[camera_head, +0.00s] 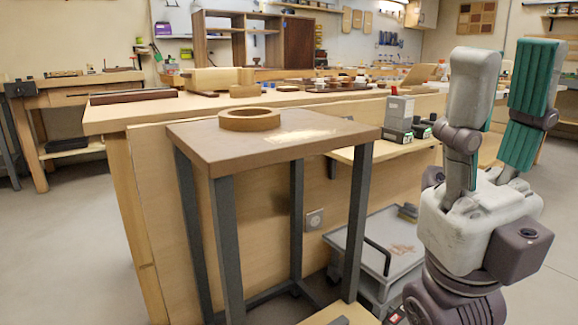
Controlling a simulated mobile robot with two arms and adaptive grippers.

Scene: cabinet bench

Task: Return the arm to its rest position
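My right gripper (502,90) is raised at the right of the head view, fingers pointing up. Its two fingers stand well apart, with teal pads, and nothing is between them. It is in front of the bench and to the right of the small side table, touching neither. My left gripper and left arm are not in the picture.
A small table (223,150) with dark metal legs stands in the middle, bearing a wooden ring (250,124). A long wooden workbench (105,121) is behind it. A grey cart (372,230) stands below, left of my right arm. Open floor (60,260) lies at left.

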